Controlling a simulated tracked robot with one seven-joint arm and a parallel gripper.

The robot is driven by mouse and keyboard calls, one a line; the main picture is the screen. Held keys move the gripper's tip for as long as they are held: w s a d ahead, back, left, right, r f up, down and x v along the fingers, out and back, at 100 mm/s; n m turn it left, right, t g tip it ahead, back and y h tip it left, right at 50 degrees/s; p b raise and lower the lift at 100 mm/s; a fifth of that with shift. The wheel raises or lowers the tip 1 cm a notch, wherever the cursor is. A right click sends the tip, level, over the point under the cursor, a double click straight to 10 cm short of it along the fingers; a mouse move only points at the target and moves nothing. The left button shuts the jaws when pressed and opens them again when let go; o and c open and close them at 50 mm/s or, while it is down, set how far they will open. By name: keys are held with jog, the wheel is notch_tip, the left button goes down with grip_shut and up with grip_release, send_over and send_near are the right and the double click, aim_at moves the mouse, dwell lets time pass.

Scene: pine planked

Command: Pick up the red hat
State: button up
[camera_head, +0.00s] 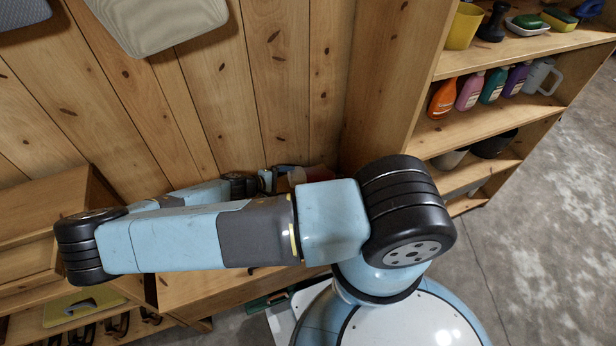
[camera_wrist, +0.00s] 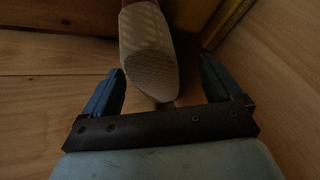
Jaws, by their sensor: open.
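In the wrist view, a pale, textured piece (camera_wrist: 148,45) lies between the fingers of my gripper (camera_wrist: 162,70), with a bit of red at its top edge. It looks like part of the red hat, perhaps its brim, though the rest is cut off. My gripper is open, with a blue finger on each side of the pale piece and visible gaps to both. In the head view, the red hat (camera_head: 320,173) shows only as a small red patch beside the plank wall, mostly hidden behind my arm. My gripper (camera_head: 285,174) is partly hidden there too.
A wooden shelf unit (camera_head: 440,110) with bottles, a yellow cup (camera_head: 463,27) and a jug (camera_head: 541,77) stands at right. The plank wall (camera_head: 290,80) rises behind. Wooden furniture (camera_head: 35,225) stands at left. Concrete floor (camera_head: 530,210) is clear at right.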

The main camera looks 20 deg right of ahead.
aim_at(317, 176)
jog(key=shift+w+r+x, duration=0.15)
jog(key=shift+x, duration=1.15)
jog(key=shift+w+r+x, duration=0.1)
jog(key=shift+w+x, duration=0.1)
jog(key=shift+x, duration=1.15)
jog(key=c, duration=1.2)
jog(key=shift+r, duration=0.15)
